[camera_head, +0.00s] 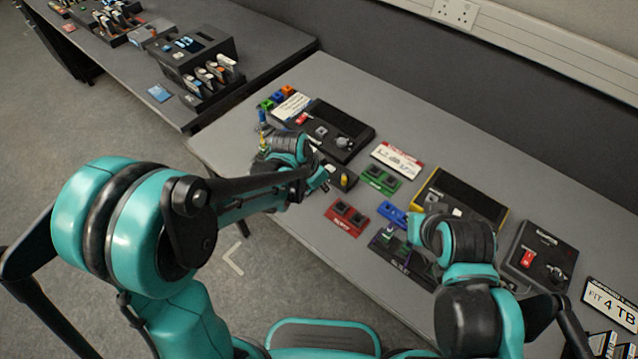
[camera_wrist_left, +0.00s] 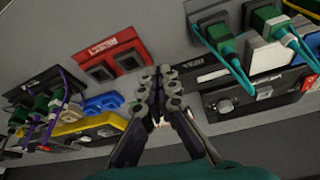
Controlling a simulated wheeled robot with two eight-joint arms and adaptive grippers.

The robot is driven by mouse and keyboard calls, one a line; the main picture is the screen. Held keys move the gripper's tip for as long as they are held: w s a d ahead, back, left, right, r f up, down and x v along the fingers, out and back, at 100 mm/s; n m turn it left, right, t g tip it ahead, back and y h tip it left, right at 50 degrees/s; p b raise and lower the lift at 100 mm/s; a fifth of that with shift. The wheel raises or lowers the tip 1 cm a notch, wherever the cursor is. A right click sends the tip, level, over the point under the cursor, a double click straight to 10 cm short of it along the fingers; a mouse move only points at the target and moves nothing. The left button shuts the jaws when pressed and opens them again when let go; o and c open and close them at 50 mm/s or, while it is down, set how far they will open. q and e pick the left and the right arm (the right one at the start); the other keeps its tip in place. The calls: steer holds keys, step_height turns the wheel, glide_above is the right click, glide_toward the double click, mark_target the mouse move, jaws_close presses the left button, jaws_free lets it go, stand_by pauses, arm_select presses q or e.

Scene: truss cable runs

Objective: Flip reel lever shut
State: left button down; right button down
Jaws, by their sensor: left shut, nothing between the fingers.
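I cannot make out a reel or its lever for certain in either view. My left gripper (camera_head: 322,184) is over the table, beside a small black unit with a yellow knob (camera_head: 345,179). In the left wrist view its two fingers (camera_wrist_left: 165,92) are together with nothing seen between them. A red two-socket block (camera_head: 346,218) lies near the left gripper and also shows in the wrist view (camera_wrist_left: 112,57). My right arm reaches over the table's right part, and its fingers are hidden or too unclear to read.
A black device with a round knob (camera_head: 343,143) stands behind the left gripper. Green (camera_head: 381,180) and blue (camera_head: 392,213) blocks lie between the arms. A yellow-edged unit (camera_head: 503,222) and a red-switch box (camera_head: 540,240) are to the right. The wall borders the back.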

arm_select(q)
steer(key=shift+b+x, duration=0.3)
steer(key=shift+x, duration=0.9)
steer(key=shift+w+d+b, duration=0.3)
steer(key=shift+w+d, duration=0.55)
steer(key=shift+d, duration=0.05)
steer(key=shift+w+d+r, duration=0.15)
steer(key=shift+w+d, duration=0.3)
steer(key=shift+d, duration=0.1)
